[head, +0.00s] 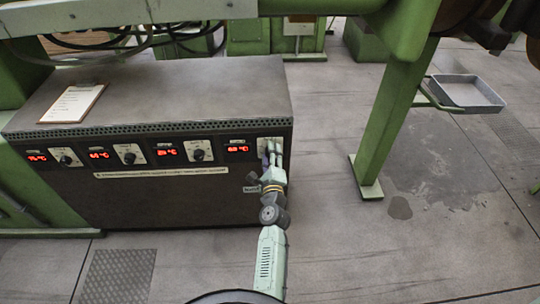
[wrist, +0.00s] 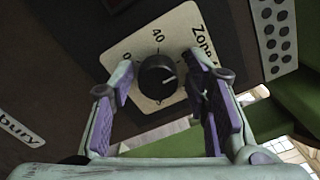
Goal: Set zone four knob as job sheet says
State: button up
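The zone four knob (wrist: 157,75) is round and black, on a cream dial plate (wrist: 185,22) with "Zone", 0 and 40 legible. Its white pointer mark faces right in the wrist view. My gripper (wrist: 158,72) is open, with one finger on each side of the knob and a small gap on both sides. In the head view my gripper (head: 272,150) is at the rightmost dial of the cabinet and hides that knob. The job sheet (head: 72,103) lies on a clipboard on the cabinet top; its writing is too small to read.
The dark control cabinet (head: 190,85) carries three other knobs (head: 66,160) (head: 129,158) (head: 198,155) to the left, each beside a red temperature display. A green post (head: 385,130) and a grey tray (head: 467,92) stand to the right. Floor between cabinet and post is clear.

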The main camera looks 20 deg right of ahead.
jog(key=shift+o, duration=0.5)
jog(key=shift+s+f, duration=0.1)
jog(key=v, duration=0.7)
jog(key=shift+s, duration=0.25)
